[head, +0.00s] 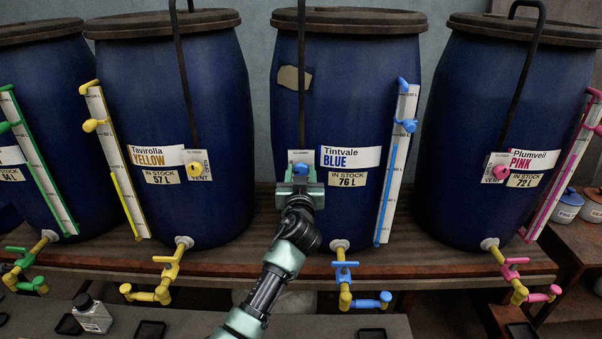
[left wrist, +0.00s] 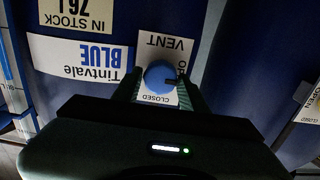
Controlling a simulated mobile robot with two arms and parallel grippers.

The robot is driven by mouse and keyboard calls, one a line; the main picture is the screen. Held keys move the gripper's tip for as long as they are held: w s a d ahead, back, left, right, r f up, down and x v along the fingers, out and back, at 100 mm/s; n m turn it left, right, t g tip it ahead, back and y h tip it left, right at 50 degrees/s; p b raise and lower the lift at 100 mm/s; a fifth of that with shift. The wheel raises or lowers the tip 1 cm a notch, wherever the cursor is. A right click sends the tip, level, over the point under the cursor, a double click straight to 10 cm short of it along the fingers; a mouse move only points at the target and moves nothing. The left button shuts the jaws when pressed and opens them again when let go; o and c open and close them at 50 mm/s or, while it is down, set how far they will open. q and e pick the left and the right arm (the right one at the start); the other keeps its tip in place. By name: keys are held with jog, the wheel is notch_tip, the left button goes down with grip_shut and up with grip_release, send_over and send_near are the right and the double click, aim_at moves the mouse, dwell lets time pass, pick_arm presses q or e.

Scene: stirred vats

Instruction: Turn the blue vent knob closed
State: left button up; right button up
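The blue vent knob (head: 300,169) is on a white plate on the front of the Tintvale BLUE vat (head: 345,110). In the left wrist view the round knob (left wrist: 160,75) shows upside down. A dark mark is at its right, on the side of the partly hidden OPEN lettering; CLOSED is below it there. My left gripper (head: 300,183) is in front of the knob. Its fingers (left wrist: 160,92) stand one on each side of the knob, with a narrow gap that seems to remain. My right gripper is not in view.
Other vats carry a yellow vent knob (head: 196,169) and a pink vent knob (head: 501,172). A blue sight gauge (head: 397,165) stands right of my left gripper, and a blue tap (head: 345,280) is below. A small bottle (head: 92,315) stands on the lower front bench.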

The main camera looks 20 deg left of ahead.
pick_arm(q)
grip_shut()
jog(key=shift+m, duration=0.3)
jog(key=m, duration=0.2)
jog(key=shift+m, duration=0.4)
jog(key=m, duration=0.3)
jog(key=shift+d+f+m, duration=0.1)
jog(key=shift+d+m, duration=0.05)
jog(key=shift+m, duration=0.15)
jog(key=m+p, duration=0.1)
jog(key=m, duration=0.4)
jog(key=m+p, duration=0.1)
jog(key=m, duration=0.4)
jog(key=shift+f+m+p, duration=0.2)
jog(key=shift+m+p, duration=0.2)
